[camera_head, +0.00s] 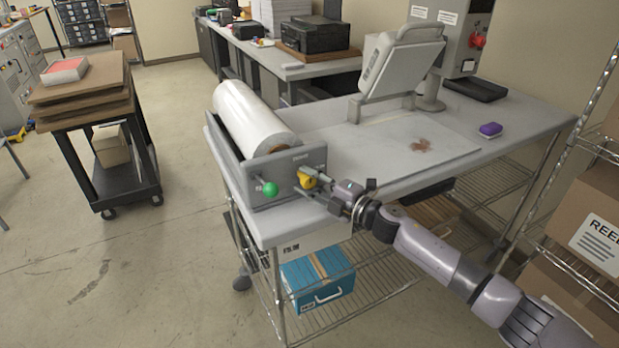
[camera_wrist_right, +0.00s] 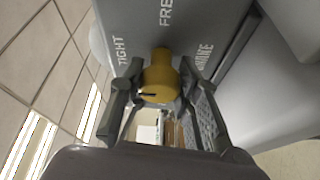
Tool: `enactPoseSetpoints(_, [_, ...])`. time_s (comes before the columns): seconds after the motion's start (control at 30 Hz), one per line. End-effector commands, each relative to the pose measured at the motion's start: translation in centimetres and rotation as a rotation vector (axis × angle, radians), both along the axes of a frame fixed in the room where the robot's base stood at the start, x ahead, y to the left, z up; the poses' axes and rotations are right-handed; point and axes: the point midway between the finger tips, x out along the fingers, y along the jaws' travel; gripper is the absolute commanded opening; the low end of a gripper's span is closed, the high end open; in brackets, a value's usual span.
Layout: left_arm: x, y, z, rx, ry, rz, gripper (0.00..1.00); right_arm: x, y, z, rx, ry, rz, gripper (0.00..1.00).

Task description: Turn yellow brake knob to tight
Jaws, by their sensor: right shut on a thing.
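The yellow brake knob (camera_head: 306,179) sits on the grey end plate (camera_head: 318,158) of the film roll stand. In the right wrist view the knob (camera_wrist_right: 160,82) lies between the two fingers of my right gripper (camera_wrist_right: 160,95), which is shut on it. Printed words TIGHT and FREE show on the plate above the knob; a third label beside the right finger is partly covered. A dark mark shows on the knob's lower left face. In the head view my right gripper (camera_head: 320,190) reaches the knob from the right. My left gripper is not in view.
A green ball knob (camera_head: 270,189) sits just left of the yellow one. The white film roll (camera_head: 250,118) lies behind the plate. The worktable (camera_head: 470,150) carries a tilted machine (camera_head: 400,65) and a purple object (camera_head: 490,129). A cart (camera_head: 100,150) stands left, with clear floor between.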

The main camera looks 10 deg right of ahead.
Motion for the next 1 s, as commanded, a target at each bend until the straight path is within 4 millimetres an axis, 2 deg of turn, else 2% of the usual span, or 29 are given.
enactPoseSetpoints(0.43, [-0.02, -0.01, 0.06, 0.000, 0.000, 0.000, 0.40, -0.07, 0.06, -0.25, -0.011, 0.000, 0.001, 0.02])
enactPoseSetpoints(0.47, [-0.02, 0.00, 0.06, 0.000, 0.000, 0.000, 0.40, -0.07, 0.06, -0.25, -0.011, 0.000, 0.002, 0.32])
enactPoseSetpoints(0.73, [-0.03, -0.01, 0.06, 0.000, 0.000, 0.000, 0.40, -0.04, 0.03, -0.12, -0.009, -0.001, 0.001, 0.50])
enactPoseSetpoints(1.0, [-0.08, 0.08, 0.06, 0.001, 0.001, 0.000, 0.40, -0.02, 0.02, -0.06, -0.007, -0.002, 0.000, 0.51])
